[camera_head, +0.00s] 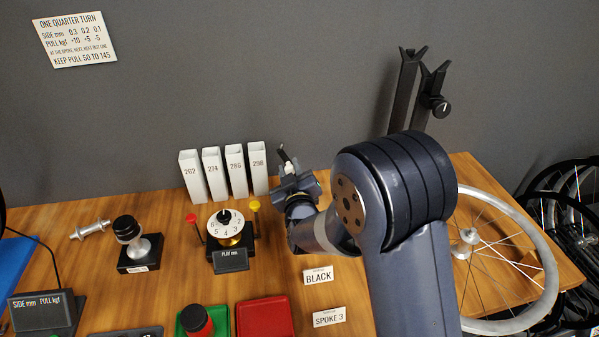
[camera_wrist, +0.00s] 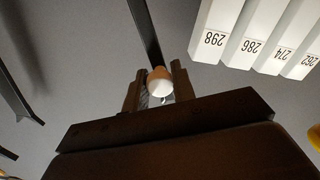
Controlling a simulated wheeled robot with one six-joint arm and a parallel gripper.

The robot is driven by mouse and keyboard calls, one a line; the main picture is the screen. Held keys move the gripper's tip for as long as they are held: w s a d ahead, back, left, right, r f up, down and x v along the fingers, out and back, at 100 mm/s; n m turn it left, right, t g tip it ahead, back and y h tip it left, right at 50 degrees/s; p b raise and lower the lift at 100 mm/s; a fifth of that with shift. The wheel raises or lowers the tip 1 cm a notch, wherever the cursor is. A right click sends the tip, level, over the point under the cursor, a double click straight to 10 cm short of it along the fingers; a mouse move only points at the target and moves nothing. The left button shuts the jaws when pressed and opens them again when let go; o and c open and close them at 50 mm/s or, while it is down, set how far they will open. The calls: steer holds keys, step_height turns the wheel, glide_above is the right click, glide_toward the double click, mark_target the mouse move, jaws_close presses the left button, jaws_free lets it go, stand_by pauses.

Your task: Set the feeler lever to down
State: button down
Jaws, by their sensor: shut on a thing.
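My gripper (camera_head: 288,160) is at the back of the bench, just right of the white tubes. In the wrist view my gripper (camera_wrist: 158,88) has its fingers close about a small rounded knob (camera_wrist: 159,79), orange on one side and white on the other. A dark bar (camera_wrist: 146,30) runs from beside the knob to the picture's top edge. The knob and bar look like the feeler lever, but I cannot tell for certain. In the head view my wrist and arm hide most of this spot, so the lever's angle is unclear.
White tubes (camera_head: 212,173) stand left of my gripper. A dial gauge (camera_head: 226,224) with red and yellow knobs is in front of them. A dark forked stand (camera_head: 408,85) rises behind my arm, and a spoked wheel (camera_head: 535,235) lies right. Black (camera_head: 318,275) and Spoke 3 cards lie in front.

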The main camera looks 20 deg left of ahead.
steer(key=shift+s+a+f+n, duration=0.2)
steer(key=shift+a+n, duration=0.2)
steer(key=shift+a, duration=0.1)
steer(key=c, duration=1.2)
jaws_free()
steer(key=v, duration=1.1)
steer(key=shift+w+a, duration=0.1)
steer(key=shift+w, duration=0.05)
